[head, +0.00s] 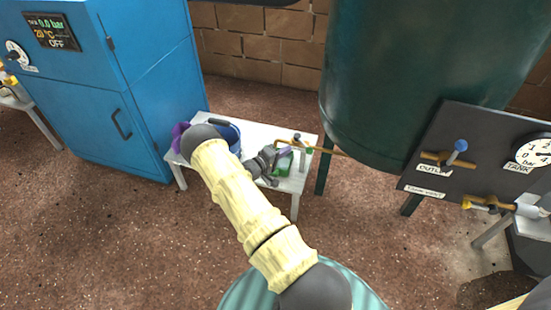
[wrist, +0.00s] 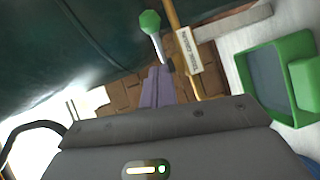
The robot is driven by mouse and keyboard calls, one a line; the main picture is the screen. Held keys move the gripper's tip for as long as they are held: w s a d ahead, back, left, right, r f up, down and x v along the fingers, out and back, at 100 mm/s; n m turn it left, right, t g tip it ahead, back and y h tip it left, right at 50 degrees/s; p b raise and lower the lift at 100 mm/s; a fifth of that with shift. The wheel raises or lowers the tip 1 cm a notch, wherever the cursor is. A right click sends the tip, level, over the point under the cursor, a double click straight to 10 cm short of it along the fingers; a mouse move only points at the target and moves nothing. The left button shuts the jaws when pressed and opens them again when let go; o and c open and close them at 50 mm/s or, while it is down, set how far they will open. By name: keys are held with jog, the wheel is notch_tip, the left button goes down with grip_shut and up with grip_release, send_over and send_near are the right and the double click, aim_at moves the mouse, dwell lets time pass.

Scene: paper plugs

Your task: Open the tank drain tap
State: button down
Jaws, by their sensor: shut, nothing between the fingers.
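The tank drain tap shows in the wrist view as a green knob (wrist: 150,22) on a grey lever, beside a brass pipe (wrist: 178,35) with a tank drain label (wrist: 188,50). In the head view its green knob (head: 309,150) is small, near the pipe at the foot of the dark green tank (head: 405,70). My gripper (head: 287,152) is just left of the tap, over the white bench. In the wrist view its purple-grey fingers (wrist: 157,72) are shut and empty, close to the lever's lower end. Whether they touch the lever I cannot tell.
A green container (wrist: 242,75) is near the pipe on the white bench (head: 256,132). A blue bucket (head: 233,138) and a purple item (head: 178,134) are behind my arm. A blue cabinet (head: 140,60) stands left, a dark gauge panel (head: 425,170) right.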

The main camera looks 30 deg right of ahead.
aim_at(304, 144)
jog(key=d, duration=0.1)
jog(key=s+d, duration=0.2)
jog(key=d, duration=0.1)
jog(key=shift+s+d+f+b, duration=0.1)
jog(key=shift+s+f+b, duration=0.05)
jog(key=shift+f+b, duration=0.2)
jog(key=shift+t+p, duration=0.3)
jog(key=shift+t, duration=0.1)
